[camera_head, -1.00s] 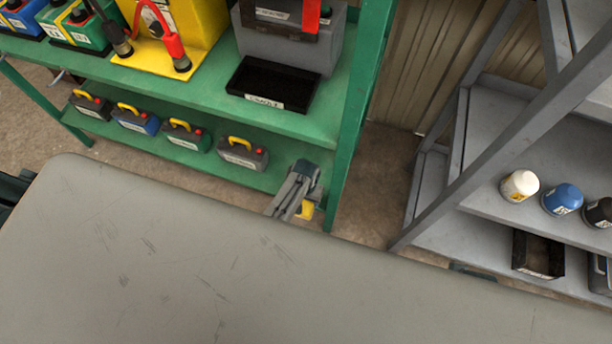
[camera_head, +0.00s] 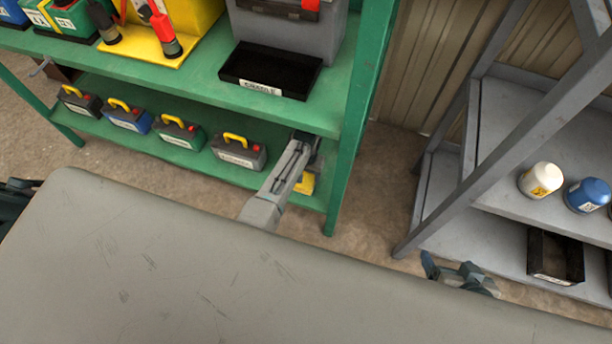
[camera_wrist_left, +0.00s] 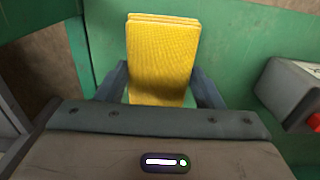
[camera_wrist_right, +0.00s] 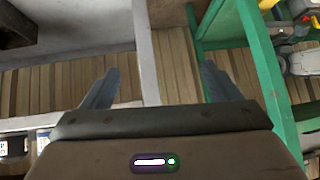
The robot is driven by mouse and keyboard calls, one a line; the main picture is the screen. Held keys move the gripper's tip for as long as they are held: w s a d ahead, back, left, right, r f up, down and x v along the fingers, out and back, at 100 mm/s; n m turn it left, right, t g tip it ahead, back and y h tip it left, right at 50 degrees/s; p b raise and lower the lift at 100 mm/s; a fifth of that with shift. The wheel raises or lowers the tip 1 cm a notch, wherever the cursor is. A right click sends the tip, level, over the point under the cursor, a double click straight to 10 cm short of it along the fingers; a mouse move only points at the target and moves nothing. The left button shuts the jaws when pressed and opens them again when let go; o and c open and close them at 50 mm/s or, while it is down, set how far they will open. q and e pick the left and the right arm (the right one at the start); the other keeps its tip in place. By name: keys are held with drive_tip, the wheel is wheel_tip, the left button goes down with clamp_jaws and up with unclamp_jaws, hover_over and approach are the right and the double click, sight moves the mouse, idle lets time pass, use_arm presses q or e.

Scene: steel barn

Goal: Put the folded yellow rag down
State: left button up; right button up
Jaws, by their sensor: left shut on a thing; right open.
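The folded yellow rag (camera_wrist_left: 162,50) sits between the fingers of my left gripper (camera_wrist_left: 163,80), which is shut on it. In the head view a small part of the rag (camera_head: 306,184) shows behind my left gripper (camera_head: 303,160), at the right end of the green rack's lower shelf (camera_head: 205,168). I cannot tell whether the rag touches the shelf. My right gripper (camera_head: 460,275) is beyond the grey surface's far edge, near the grey shelving. In the right wrist view it (camera_wrist_right: 160,72) is open and empty.
Several small cases with yellow handles, the nearest a grey case (camera_head: 238,152), stand left of the left gripper. A green post (camera_head: 350,130) rises to its right. Above is the upper shelf with a black tray (camera_head: 270,72). Grey shelving (camera_head: 500,240) stands at right.

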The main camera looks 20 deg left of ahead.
use_arm(q)
drive_tip(key=shift+w+a+f+b, duration=0.2)
drive_tip(key=shift+w+b, duration=0.3)
drive_tip(key=shift+w, duration=0.15)
drive_tip(key=shift+w+a, duration=0.1)
drive_tip(key=shift+w, duration=0.2)
drive_tip(key=shift+w+b, duration=0.15)
drive_tip(key=shift+b, duration=0.35)
drive_tip(key=shift+f+b, duration=0.45)
drive_tip(key=shift+b, duration=0.05)
drive_tip(key=shift+f+b, duration=0.4)
drive_tip(key=shift+b, duration=0.2)
use_arm(e)
drive_tip(key=w+r+t, duration=0.9)
drive_tip(key=r+t, duration=0.2)
drive_tip(key=r, duration=0.2)
use_arm(q)
drive_tip(key=shift+f+b, duration=0.5)
drive_tip(key=shift+b, duration=0.1)
drive_tip(key=shift+f+b, duration=0.3)
drive_tip(key=shift+b, duration=0.15)
use_arm(e)
wheel_tip(320, 180, up, 12)
drive_tip(key=s+d+n+t+y, duration=0.1)
drive_tip(key=s+t, duration=0.2)
drive_tip(key=t, duration=0.5)
drive_tip(key=shift+n+y, duration=0.3)
drive_tip(key=shift+n, duration=0.1)
